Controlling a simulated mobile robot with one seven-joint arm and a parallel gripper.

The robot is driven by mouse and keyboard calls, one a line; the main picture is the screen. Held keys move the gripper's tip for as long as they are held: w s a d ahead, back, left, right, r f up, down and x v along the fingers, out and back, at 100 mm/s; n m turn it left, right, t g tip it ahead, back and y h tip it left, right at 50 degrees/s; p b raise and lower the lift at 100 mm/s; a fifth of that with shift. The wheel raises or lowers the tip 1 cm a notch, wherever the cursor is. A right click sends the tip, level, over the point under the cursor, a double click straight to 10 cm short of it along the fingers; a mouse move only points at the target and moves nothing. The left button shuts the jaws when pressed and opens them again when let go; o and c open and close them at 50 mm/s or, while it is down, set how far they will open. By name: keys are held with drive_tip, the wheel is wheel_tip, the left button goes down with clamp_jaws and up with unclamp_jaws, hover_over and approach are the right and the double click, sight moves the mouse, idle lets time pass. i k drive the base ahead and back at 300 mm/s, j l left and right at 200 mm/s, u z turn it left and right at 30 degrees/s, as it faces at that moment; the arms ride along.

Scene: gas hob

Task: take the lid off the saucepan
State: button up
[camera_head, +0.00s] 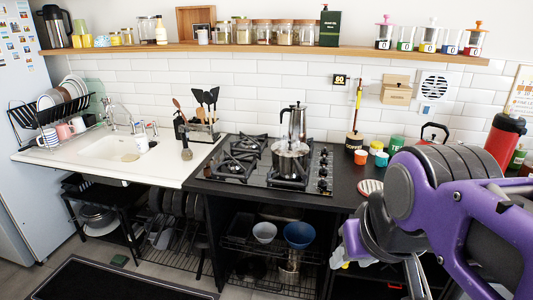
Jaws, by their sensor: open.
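The silver saucepan (291,165) stands on the right side of the black gas hob. Its shiny lid (291,147) sits on top, with a small knob in the middle. A tall metal coffee pot (296,121) stands close behind it and rises above the lid. My purple and dark grey arm fills the right side. My gripper (342,257) is low in front of the counter edge, to the right of and below the saucepan, well apart from it. It is open, though partly hidden by my arm and small in view.
The hob's left burners (240,155) are bare. An orange cup (361,157), other cups and a dark holder (354,142) stand right of the hob. A utensil rack (198,130) stands left. A wooden shelf (240,47) with jars runs above.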

sight(285, 148)
drive_tip(key=i+j+z, duration=0.25)
drive_tip(key=i, duration=0.2)
drive_tip(key=i+j+z, duration=0.25)
drive_tip(key=i+j, duration=0.15)
